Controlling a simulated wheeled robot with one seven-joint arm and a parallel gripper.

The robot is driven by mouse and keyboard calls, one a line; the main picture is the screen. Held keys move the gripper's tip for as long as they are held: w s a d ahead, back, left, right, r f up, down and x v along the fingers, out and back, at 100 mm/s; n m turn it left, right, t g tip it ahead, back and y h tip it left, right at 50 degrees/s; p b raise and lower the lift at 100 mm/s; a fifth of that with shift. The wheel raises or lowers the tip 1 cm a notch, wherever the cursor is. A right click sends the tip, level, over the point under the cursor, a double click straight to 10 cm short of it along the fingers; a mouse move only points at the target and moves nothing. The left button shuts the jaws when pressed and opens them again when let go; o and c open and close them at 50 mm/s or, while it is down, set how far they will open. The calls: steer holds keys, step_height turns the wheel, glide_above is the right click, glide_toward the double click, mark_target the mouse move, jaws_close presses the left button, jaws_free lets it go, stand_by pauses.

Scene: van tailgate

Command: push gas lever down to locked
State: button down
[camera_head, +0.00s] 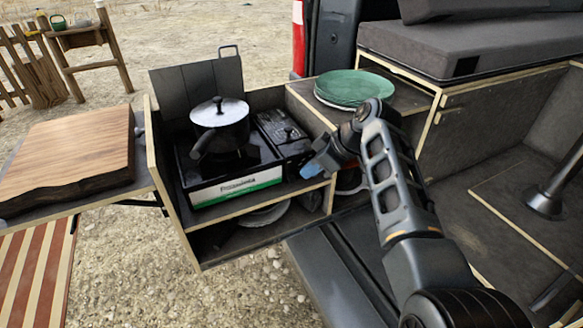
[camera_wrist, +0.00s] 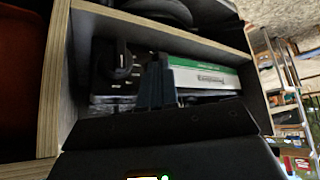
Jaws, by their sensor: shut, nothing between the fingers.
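The black camping stove (camera_head: 222,178) sits in the pull-out wooden box, with a green and white label along its front. Its label (camera_wrist: 205,78) also shows in the wrist view. A dark control knob (camera_wrist: 122,62) is on the black panel beside the label; in the head view that front part is hidden behind my gripper. I cannot make out the gas lever or its position for certain. My gripper (camera_head: 316,168) is at the right front corner of the stove. In the wrist view its fingers (camera_wrist: 157,66) are together and empty, close to the panel between knob and label; contact cannot be told.
A pot with a lid (camera_head: 220,118) stands on the stove. Green plates (camera_head: 352,88) lie on the counter behind my arm. The box's wooden edge (camera_head: 262,207) runs below the stove, with dishes on a lower shelf. A wooden board (camera_head: 68,155) is at left.

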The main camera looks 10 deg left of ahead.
steer(key=v, duration=0.7)
steer(key=shift+d+r, duration=0.25)
steer(key=s+d+f+m+t, duration=0.2)
steer(key=s+d+f+m, duration=0.15)
steer(key=f, duration=0.75)
steer(key=s+d+f+m+t+h, duration=0.25)
steer(key=s+d+f, duration=0.35)
steer(key=s, duration=0.5)
steer(key=s+d+f+m+t+h, duration=0.25)
steer(key=s+d+f, duration=0.4)
steer(key=s, duration=0.45)
steer(key=s+d+r+m+t+h, duration=0.1)
steer(key=s+d+r+m, duration=0.15)
steer(key=s, duration=0.65)
steer(key=s+d+r+m+t, duration=0.15)
steer(key=s+r, duration=0.25)
steer(key=s, duration=0.5)
steer(key=s+r+m+t, duration=0.1)
steer(key=s+r, duration=0.5)
steer(key=r, duration=0.2)
steer(key=s+r+m+t+h, duration=0.1)
steer(key=s+r+t, duration=0.1)
steer(key=s+r, duration=0.4)
step_height(320, 180, up, 2)
steer(key=shift+d+r, duration=0.2)
steer(key=shift+d, duration=0.15)
